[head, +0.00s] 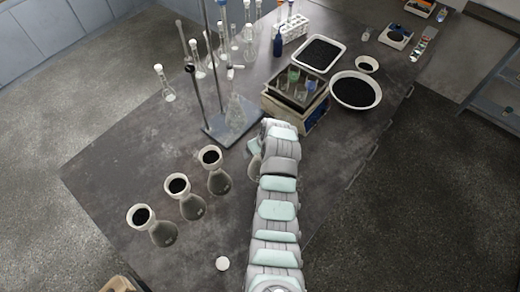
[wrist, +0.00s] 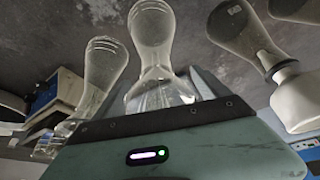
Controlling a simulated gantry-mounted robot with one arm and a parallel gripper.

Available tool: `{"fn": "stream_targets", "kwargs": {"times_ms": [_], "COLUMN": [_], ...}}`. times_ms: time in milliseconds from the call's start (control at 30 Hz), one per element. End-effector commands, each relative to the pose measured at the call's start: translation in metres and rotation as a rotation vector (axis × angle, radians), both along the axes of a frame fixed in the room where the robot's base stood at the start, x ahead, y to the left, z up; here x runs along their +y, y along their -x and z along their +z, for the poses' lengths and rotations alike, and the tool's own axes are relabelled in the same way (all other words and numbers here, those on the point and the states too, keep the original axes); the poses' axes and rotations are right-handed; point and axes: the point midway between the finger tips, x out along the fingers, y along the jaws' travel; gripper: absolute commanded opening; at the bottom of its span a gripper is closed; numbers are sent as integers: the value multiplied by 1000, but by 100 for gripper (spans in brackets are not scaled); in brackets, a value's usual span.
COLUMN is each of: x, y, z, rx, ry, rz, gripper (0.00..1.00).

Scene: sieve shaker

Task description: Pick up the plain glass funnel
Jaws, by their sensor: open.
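A plain clear glass funnel (wrist: 160,92) sits in the neck of a glass flask (wrist: 152,28) in the middle of the wrist view, which looks upside down. My gripper (wrist: 165,78) is open, and its finger edges show on both sides of the funnel. I cannot tell whether they touch the glass. In the head view my gripper (head: 256,143) is at the end of my arm, beside the grey stand's base. The arm covers most of this flask (head: 253,168) and hides the funnel.
Several flasks with white, black-filled funnels (head: 177,184) stand in a row at left. Behind are a stand base (head: 214,137) with a clear flask (head: 236,112), a boxy shaker (head: 290,100), a black-filled tray (head: 338,45) and bowl (head: 335,100).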

Motion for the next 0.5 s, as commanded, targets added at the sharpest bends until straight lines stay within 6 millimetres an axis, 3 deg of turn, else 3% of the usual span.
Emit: {"fn": "stream_targets", "kwargs": {"times_ms": [133,500], "x": [0,0], "y": [0,0], "z": [0,0], "rx": [-1,-1], "ry": [0,0], "rz": [0,0], "gripper": [84,53]}}
